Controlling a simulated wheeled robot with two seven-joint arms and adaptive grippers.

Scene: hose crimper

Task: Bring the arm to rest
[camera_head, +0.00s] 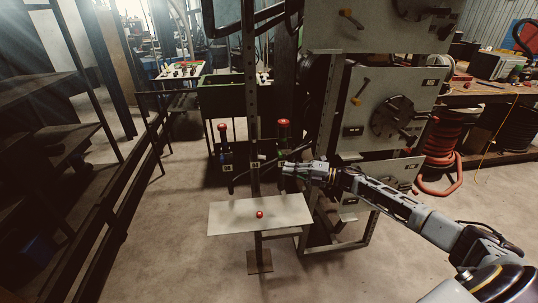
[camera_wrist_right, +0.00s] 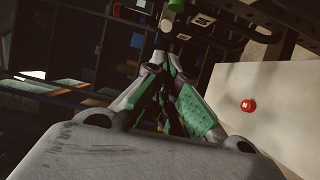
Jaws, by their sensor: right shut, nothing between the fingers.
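My right gripper (camera_head: 286,167) reaches in from the right in the head view, at the end of my outstretched right arm. It is above the back right part of a pale plate on a stand. In the right wrist view the gripper's fingers (camera_wrist_right: 172,95), with green pads, are shut and hold nothing. A red button (camera_head: 259,214) sits on the pale plate (camera_head: 230,218), in front of and below the gripper. The button also shows in the wrist view (camera_wrist_right: 248,106), right of the fingers and apart from them. My left gripper is not in view.
A tall grey crimper cabinet (camera_head: 350,165) with dials and levers stands close behind my right arm. A dark post (camera_head: 250,90) rises behind the plate. Dark shelves (camera_head: 45,140) and rails line the left. Red hose coils (camera_head: 440,150) lie at the right. The front floor is clear.

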